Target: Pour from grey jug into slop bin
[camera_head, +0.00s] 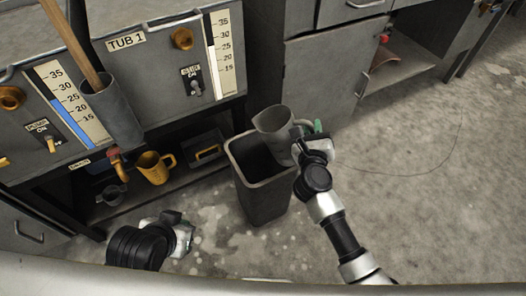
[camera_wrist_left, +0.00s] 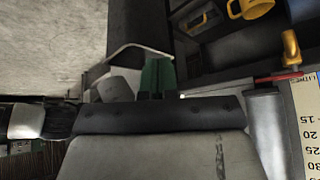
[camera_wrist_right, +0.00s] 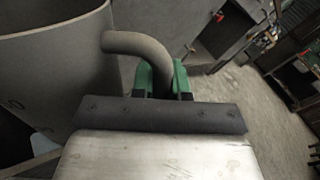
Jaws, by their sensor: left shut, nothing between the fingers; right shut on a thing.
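The grey jug (camera_head: 276,129) is above the slop bin's opening in the head view, slightly tilted. The slop bin (camera_head: 262,203) is a tall dark grey bin standing on the floor. My right gripper (camera_head: 315,135) is shut on the jug's handle at the bin's right side. In the right wrist view the jug (camera_wrist_right: 50,65) fills the left side, and its handle (camera_wrist_right: 140,46) runs between the green fingers (camera_wrist_right: 160,80). My left gripper (camera_head: 184,238) is low at the left, apart from the bin; its green fingers (camera_wrist_left: 157,76) are together and empty. The jug's contents are not visible.
The TUB 1 panel (camera_head: 126,41) with gauges and switches stands behind at the left. A yellow jug (camera_head: 155,167) and a dark box with a yellow handle (camera_head: 207,153) are on the shelf below it. Grey cabinets (camera_head: 322,87) stand behind; the floor (camera_head: 430,200) at right is clear.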

